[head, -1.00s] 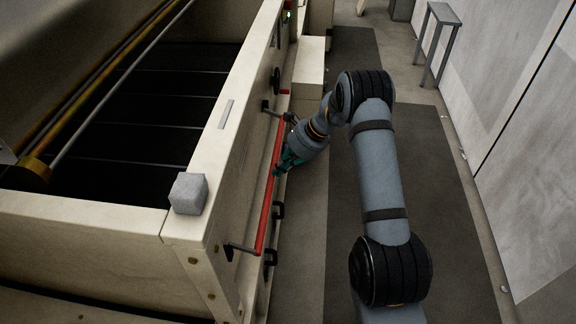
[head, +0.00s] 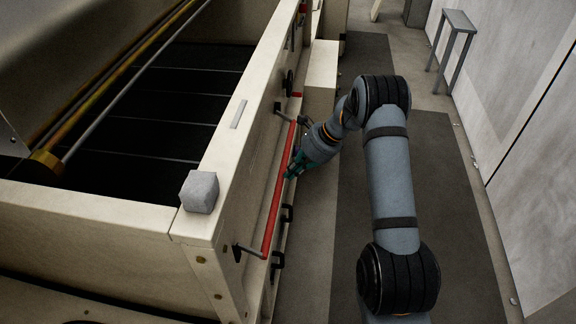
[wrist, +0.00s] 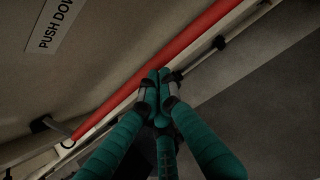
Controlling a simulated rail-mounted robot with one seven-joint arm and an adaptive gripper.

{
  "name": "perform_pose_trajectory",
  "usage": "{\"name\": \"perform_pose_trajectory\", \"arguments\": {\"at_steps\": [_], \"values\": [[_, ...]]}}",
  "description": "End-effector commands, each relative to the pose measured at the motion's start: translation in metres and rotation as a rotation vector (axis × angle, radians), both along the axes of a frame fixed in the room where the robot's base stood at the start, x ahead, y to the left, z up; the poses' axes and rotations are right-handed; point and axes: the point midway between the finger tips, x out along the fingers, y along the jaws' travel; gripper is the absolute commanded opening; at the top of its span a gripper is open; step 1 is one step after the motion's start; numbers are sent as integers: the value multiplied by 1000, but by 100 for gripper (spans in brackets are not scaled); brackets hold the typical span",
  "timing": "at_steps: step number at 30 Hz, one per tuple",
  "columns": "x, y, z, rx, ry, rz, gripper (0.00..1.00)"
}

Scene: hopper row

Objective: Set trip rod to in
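The trip rod, a long red bar (head: 273,210), runs along the outer side of the cream hopper wall, held off it by a dark arm at each end. In the wrist view the red bar (wrist: 205,24) crosses diagonally behind the fingertips. My gripper (head: 289,173) is beside the bar's middle, on the aisle side. In the wrist view my gripper (wrist: 158,75) has its teal fingers drawn together, tips meeting at the bar's lower edge, with nothing seen between them. I cannot tell whether they touch the bar.
A label reading "PUSH DOW", cut off, (wrist: 56,24) is on the wall above the bar. Black handles (head: 277,260) sit low on the wall. A grey block (head: 199,191) rests on the hopper's corner. A grey stand (head: 453,45) is far right.

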Motion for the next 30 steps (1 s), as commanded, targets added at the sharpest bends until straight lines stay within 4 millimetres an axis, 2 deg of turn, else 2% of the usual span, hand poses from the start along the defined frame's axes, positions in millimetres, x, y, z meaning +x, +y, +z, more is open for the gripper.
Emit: {"name": "perform_pose_trajectory", "arguments": {"at_steps": [1, 4, 6, 15, 21, 30], "values": [[0, -7, 11, 0, -2, -5, 0], [-2, -20, 29, 1, -1, -5, 0], [-3, -31, 33, 1, -5, -3, 0], [-11, -72, 78, 1, -3, -2, 0], [-13, -85, 92, 0, 0, 0, 0], [-14, -86, 94, 0, 1, 1, 0]]}}
